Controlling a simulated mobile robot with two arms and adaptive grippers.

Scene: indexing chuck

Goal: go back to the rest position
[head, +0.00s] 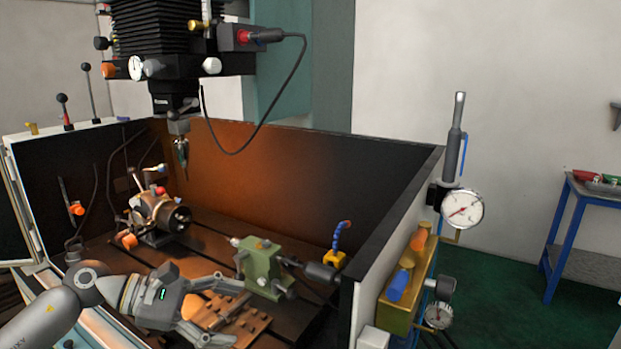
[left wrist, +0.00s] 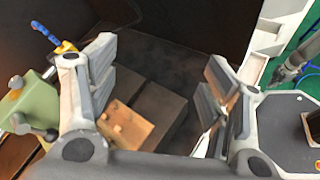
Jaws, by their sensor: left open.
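My left gripper (head: 239,312) reaches in from the left over the front of the machine table, with its fingers spread. In the left wrist view its two fingers (left wrist: 160,85) stand wide apart with nothing held between them. Below it lies a brown block with pegs (head: 248,326), which also shows in the left wrist view (left wrist: 128,128). The indexing chuck (head: 167,217) stands on the table further back and left, apart from the gripper.
A green tailstock (head: 262,268) stands close beyond the gripper; it also shows in the left wrist view (left wrist: 32,108). The enclosure wall (head: 385,250) rises to the right, with a pressure gauge (head: 462,209) outside. The machine head (head: 175,105) hangs above. A blue-legged table (head: 560,235) stands far right.

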